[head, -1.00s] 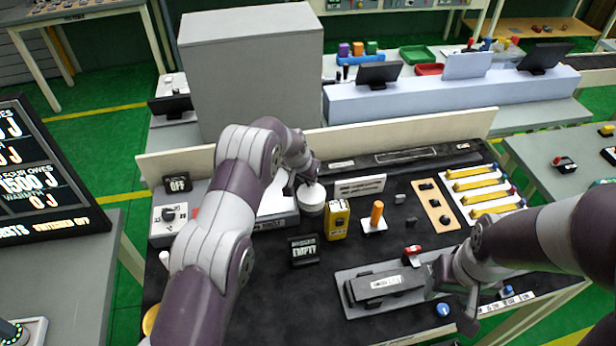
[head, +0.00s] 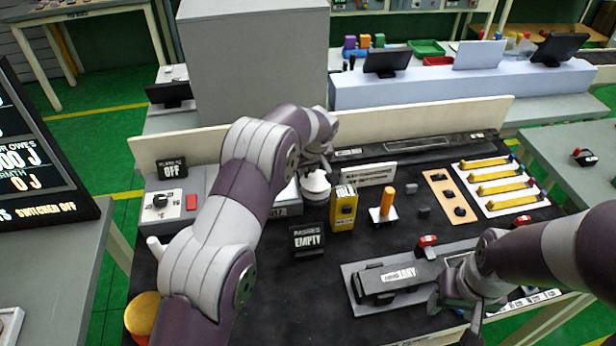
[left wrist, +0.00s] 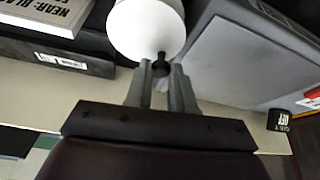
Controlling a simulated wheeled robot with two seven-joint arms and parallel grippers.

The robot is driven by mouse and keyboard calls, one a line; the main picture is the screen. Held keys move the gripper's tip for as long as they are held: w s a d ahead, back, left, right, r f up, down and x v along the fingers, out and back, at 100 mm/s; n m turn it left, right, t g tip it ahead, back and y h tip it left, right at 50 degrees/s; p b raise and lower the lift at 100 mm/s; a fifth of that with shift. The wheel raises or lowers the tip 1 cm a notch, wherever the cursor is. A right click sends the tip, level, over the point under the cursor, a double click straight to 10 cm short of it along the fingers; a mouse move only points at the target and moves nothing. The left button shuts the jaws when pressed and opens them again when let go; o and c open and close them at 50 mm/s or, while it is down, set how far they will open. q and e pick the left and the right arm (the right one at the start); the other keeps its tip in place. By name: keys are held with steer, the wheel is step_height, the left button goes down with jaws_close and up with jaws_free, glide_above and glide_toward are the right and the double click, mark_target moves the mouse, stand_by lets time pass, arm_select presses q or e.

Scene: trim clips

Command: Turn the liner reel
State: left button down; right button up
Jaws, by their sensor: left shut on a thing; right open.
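The liner reel is a white rounded drum (head: 316,190) at the back middle of the black bench mat. It also shows large and close in the left wrist view (left wrist: 146,28). A small black knob (left wrist: 161,64) sticks out at its edge. My left gripper (left wrist: 160,72) is shut on this knob, with one finger on each side. In the head view my left gripper (head: 318,168) is just behind the reel, partly hidden by its wrist. My right gripper (head: 455,305) is open beside the black device (head: 398,281) on its grey plate at the front right.
A yellow box (head: 343,210), an orange post (head: 387,200) and an "EMPTY" sign (head: 307,240) stand near the reel. A switch box (head: 160,208) and an "OFF" sign (head: 172,168) are at the left. Yellow strips on a white board (head: 500,180) lie at the right.

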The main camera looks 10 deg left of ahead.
arm_select(q)
steer(key=shift+s+f+n+b, duration=0.1)
steer(key=shift+f+n+b, duration=0.2)
steer(key=shift+n, duration=0.2)
steer(key=shift+s+r+n+g+y, duration=0.1)
steer(key=shift+r+n+g+y, duration=0.15)
steer(key=shift+n, duration=0.25)
steer(key=shift+s+r+n+y, duration=0.15)
steer(key=shift+n+y, duration=0.1)
steer(key=shift+n, duration=0.15)
steer(key=n+p, duration=0.1)
steer(key=p, duration=0.2)
steer(key=r+n+g+p, duration=0.1)
steer(key=p, duration=0.2)
steer(key=shift+s+d+r+n, duration=0.1)
steer(key=shift+s+d+n, duration=0.05)
steer(key=shift+s+n, duration=0.15)
steer(key=n+p, duration=0.1)
steer(key=p, duration=0.4)
steer(key=n+g+p, duration=0.1)
steer(key=p, duration=0.3)
steer(key=shift+s+d+f+n+y+p, duration=0.1)
steer(key=shift+d+f+n+y+p, duration=0.05)
steer(key=shift+f+n+y+p, duration=0.2)
steer(key=shift+f+p, duration=0.15)
steer(key=shift+p, duration=0.15)
steer(key=shift+f, duration=0.1)
arm_select(e)
step_height(320, 180, up, 15)
steer(key=shift+f, duration=0.1)
